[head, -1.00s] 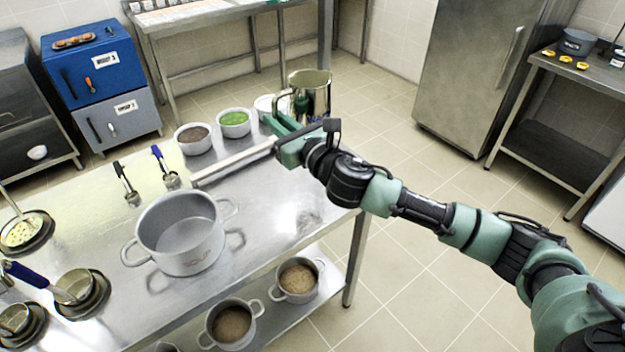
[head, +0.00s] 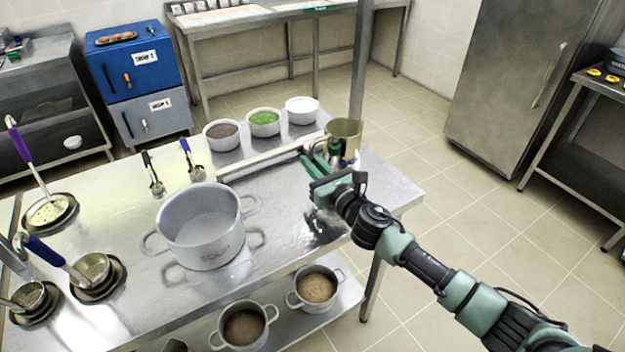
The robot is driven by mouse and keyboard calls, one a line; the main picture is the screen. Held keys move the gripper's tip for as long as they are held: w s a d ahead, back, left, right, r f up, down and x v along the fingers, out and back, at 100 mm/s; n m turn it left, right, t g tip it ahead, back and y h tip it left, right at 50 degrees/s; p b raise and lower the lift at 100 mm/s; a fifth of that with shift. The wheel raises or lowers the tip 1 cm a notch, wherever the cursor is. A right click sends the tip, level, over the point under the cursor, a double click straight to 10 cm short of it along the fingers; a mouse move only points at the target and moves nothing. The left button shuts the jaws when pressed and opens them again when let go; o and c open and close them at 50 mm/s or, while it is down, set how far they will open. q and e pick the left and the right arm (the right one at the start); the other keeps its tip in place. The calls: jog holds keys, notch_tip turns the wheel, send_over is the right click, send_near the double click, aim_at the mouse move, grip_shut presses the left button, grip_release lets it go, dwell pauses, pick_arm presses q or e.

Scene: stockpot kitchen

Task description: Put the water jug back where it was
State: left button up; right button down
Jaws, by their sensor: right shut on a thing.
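The water jug (head: 344,137) is a shiny metal vessel with a handle on its left side. It is upright at the right back corner of the steel table (head: 290,205). My right gripper (head: 318,160) is shut on the jug, at its handle side. The jug's lower part is partly hidden by the gripper, and I cannot tell whether its base touches the table. My left gripper is not in view.
A large pot (head: 203,226) marked SOUP stands left of my right arm. Bowls with brown (head: 222,134), green (head: 264,122) and white (head: 301,109) contents line the back edge near the jug. A thin upright post (head: 359,70) rises behind the jug.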

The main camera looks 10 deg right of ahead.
jog(key=shift+f+b, duration=0.75)
jog(key=shift+f, duration=1.3)
jog(key=shift+f, duration=0.1)
jog(key=c, duration=1.5)
grip_release()
jog(key=shift+f, duration=0.1)
jog(key=shift+o, duration=0.2)
jog(key=shift+r, duration=0.25)
jog(key=v, duration=1)
jog(key=shift+s+d+f+b, duration=0.2)
jog(key=shift+s+b, duration=0.1)
jog(key=shift+b, duration=0.1)
jog(key=shift+s+d+r, duration=0.15)
jog(key=shift+s+d, duration=0.1)
jog(key=shift+s, duration=0.4)
